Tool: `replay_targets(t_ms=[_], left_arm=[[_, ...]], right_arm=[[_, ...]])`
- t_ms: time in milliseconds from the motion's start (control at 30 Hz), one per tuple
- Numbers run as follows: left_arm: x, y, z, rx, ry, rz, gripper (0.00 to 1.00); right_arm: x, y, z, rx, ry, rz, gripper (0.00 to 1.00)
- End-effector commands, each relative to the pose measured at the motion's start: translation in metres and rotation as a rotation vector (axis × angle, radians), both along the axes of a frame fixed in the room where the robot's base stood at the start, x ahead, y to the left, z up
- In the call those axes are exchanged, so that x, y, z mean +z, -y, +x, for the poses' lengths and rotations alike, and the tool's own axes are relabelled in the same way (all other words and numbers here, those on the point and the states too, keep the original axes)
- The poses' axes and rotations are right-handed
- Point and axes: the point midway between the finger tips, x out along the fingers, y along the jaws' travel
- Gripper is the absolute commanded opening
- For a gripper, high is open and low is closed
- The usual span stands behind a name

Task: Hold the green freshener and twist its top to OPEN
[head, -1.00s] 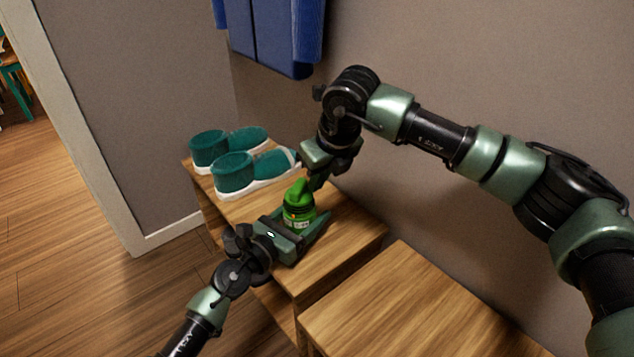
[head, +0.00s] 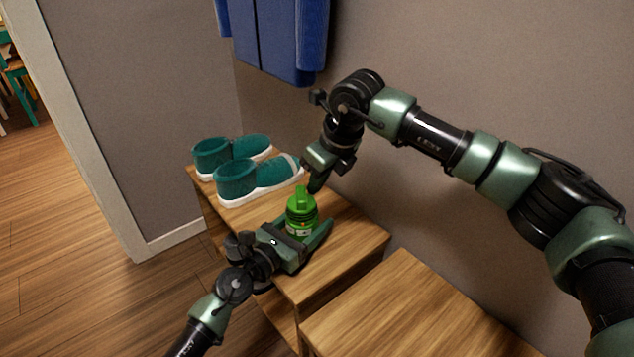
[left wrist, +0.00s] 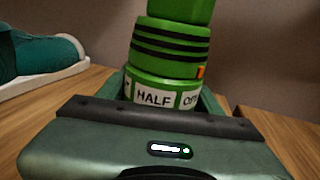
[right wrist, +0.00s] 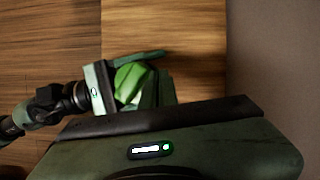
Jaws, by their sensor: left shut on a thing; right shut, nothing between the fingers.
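The green freshener (head: 301,219) stands upright on the wooden cabinet top, its ridged top showing. My left gripper (head: 304,240) is shut around its lower body from the front left. In the left wrist view the freshener (left wrist: 168,62) shows a white label reading HALF, with another word starting with O at its right, partly cut off by the finger. An orange mark (left wrist: 201,72) on the dark-banded part sits above the label, right of HALF. My right gripper (head: 316,184) is shut and empty, just above and behind the top, apart from it. The right wrist view looks down on the freshener (right wrist: 131,82).
Teal shoes with white soles (head: 258,178) stand on the cabinet top (head: 349,227) behind the freshener. A blue garment (head: 275,35) hangs on the wall above. A second wooden surface (head: 400,310) at front right is bare. The wall runs close behind my right arm.

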Motion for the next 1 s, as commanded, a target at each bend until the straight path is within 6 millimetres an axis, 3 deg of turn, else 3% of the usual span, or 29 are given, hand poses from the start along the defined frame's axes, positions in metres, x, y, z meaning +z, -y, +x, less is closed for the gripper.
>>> replay_targets(t_ms=[433,833,1000], left_arm=[[-0.001,0.001,-0.001,-0.003,-0.001,0.0,0.01],[-0.001,0.003,-0.002,-0.008,0.0,0.003,0.01],[-0.001,0.005,-0.003,-0.012,0.0,0.003,0.01]], right_arm=[[0.0,-0.002,0.0,0.0,0.001,0.001,0.0],[0.001,-0.02,-0.001,0.007,0.0,0.005,0.0],[0.014,-0.017,-0.005,0.008,0.002,0.008,0.0]])
